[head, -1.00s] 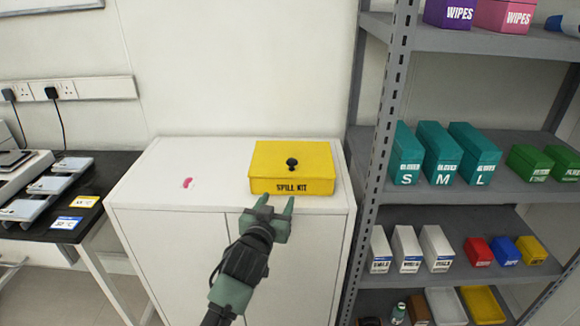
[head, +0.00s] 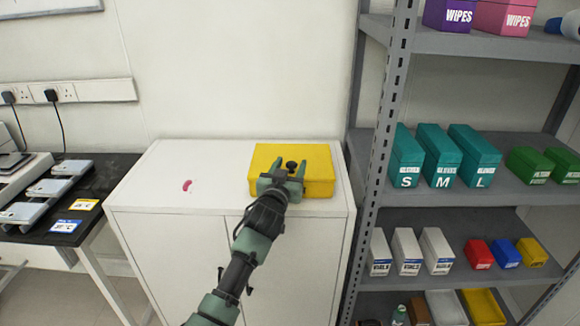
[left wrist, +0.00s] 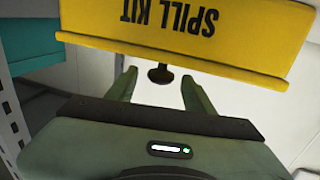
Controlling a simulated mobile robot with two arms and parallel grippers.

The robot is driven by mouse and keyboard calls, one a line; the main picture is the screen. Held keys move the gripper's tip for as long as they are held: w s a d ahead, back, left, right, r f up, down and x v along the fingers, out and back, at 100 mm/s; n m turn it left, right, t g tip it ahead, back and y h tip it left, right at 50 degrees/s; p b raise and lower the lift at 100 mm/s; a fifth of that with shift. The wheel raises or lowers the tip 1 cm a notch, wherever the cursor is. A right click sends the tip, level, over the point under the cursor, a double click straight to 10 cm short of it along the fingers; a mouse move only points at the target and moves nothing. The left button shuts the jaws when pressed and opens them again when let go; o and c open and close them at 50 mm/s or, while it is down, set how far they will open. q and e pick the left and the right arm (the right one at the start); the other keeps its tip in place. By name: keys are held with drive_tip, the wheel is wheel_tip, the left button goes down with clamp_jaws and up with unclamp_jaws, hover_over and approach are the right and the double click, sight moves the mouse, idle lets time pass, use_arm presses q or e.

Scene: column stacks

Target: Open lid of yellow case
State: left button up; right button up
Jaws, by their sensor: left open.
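The yellow case (head: 318,182) sits on top of the white cabinet, with its lid closed. A black knob (head: 291,165) stands on the lid. My left gripper (head: 290,166) is open over the front of the case, with its fingertips on either side of the knob in the head view. In the left wrist view, the case front (left wrist: 190,30) reads "SPILL KIT" upside down, and the knob (left wrist: 160,75) shows between the two open fingers (left wrist: 158,88). I cannot tell whether the fingers touch the knob. My right gripper is not in view.
The white cabinet top (head: 160,170) is mostly bare left of the case, with a small pink item (head: 187,186) on it. A grey metal shelf rack (head: 385,130) stands close on the right, holding teal boxes (head: 440,155). A dark bench (head: 100,185) is at left.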

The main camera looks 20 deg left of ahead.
use_arm(q)
clamp_jaws()
drive_tip(key=shift+f, duration=0.1)
idle(1.2)
